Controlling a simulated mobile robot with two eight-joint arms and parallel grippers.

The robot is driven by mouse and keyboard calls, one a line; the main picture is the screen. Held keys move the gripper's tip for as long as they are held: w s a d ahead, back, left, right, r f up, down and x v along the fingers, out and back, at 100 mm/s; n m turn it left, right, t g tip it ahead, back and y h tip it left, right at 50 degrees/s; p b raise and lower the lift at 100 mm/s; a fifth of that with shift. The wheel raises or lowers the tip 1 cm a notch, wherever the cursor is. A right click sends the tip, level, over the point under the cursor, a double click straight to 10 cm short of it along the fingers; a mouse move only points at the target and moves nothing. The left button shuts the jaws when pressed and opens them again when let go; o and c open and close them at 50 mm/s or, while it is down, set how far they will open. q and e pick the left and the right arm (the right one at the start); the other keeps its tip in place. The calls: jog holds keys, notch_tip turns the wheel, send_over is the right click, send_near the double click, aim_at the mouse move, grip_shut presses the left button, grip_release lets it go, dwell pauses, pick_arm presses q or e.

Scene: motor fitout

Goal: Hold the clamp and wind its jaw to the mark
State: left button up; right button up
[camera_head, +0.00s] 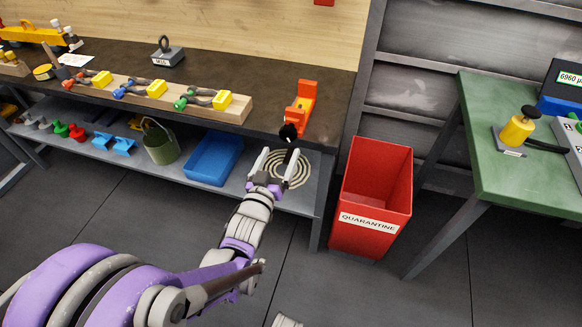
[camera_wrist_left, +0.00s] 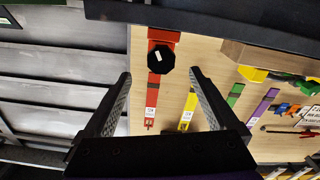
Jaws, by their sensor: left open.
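My left gripper (camera_head: 278,162) is open and empty in front of and just below the knob. In the left wrist view the black knob (camera_wrist_left: 161,60) shows ahead between the spread fingers (camera_wrist_left: 160,82), apart from both, with part of the orange clamp (camera_wrist_left: 163,36) behind it. The mark cannot be made out. My right gripper is not in view.
The lower shelf holds a blue bin (camera_head: 213,158), a green bucket (camera_head: 160,142) and a coiled ring (camera_head: 290,180). A red quarantine bin (camera_head: 372,190) stands right, before a green table (camera_head: 505,115).

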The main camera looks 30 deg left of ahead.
aim_at(290, 129)
pick_arm(q)
jog(key=x, duration=1)
jog(key=shift+w+a, duration=0.1)
jog(key=shift+w, duration=0.3)
grip_shut()
dwell(0.6)
grip_release()
